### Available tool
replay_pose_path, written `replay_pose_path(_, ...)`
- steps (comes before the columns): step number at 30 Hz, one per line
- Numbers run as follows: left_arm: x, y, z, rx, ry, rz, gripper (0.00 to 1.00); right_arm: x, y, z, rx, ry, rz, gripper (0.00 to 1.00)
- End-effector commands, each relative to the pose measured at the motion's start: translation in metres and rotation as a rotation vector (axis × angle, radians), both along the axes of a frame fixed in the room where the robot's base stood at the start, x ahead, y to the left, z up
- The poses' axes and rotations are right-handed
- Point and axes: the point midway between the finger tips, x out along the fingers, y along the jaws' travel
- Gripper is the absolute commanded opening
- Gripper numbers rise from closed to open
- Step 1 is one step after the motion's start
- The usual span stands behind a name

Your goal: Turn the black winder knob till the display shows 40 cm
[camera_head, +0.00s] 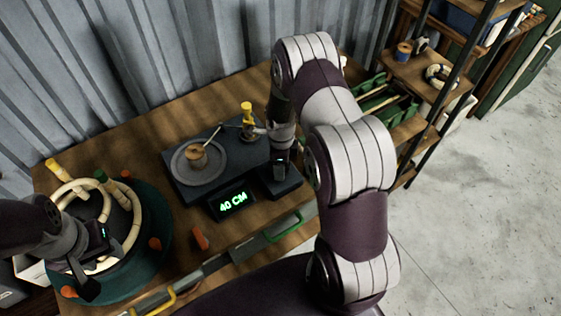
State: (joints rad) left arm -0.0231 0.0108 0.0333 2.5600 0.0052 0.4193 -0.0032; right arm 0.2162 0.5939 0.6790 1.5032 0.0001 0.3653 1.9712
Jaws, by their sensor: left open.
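The dark winder box (180,186) stands on the wooden bench, with a round grey plate (206,176) and a wooden spool on top. Its display (233,204) reads 40 CM in green. My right gripper (282,172) points down over the right end of the winder, beside the display. The black knob is hidden behind or beneath it, and I cannot see whether the fingers are open or shut on it. My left gripper (94,268) is open over the round green bending board (160,226) at the left, apart from the winder.
Pale rattan (128,217) is curved on the green board among orange and yellow pegs. A yellow-topped post (247,112) stands at the winder's back. A green tray (395,103) sits at the right bench end. A corrugated wall closes off the back; shelves stand right.

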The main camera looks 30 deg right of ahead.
Motion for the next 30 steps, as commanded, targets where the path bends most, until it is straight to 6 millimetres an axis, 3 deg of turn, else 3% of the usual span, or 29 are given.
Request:
replay_pose_path(19, -0.0001, 0.0, -0.0004, 0.0, 0.0, 0.0, 0.49, 0.0001, -0.0003, 0.0004, 0.0, -0.002, -0.048, 0.36)
replay_pose_path(20, -0.0001, 0.0, -0.0004, 0.0, 0.0, 0.0, 0.49, 0.0001, -0.0003, 0.0004, 0.0, -0.002, -0.048, 0.73)
replay_pose_path(21, -0.0001, 0.0, -0.0004, 0.0, 0.0, 0.0, 0.49, 0.0001, -0.0003, 0.0004, 0.0, -0.002, -0.048, 0.86)
replay_pose_path(22, 0.0, 0.0, -0.0004, 0.0, 0.0, 0.0, 0.49, 0.0, -0.0003, 0.0004, -0.001, -0.001, -0.048, 0.92)
replay_pose_path(30, 0.0, 0.0, -0.0006, 0.0, 0.0, 0.0, 0.49, -0.0001, 0.0001, 0.0006, -0.001, -0.001, -0.047, 0.92)
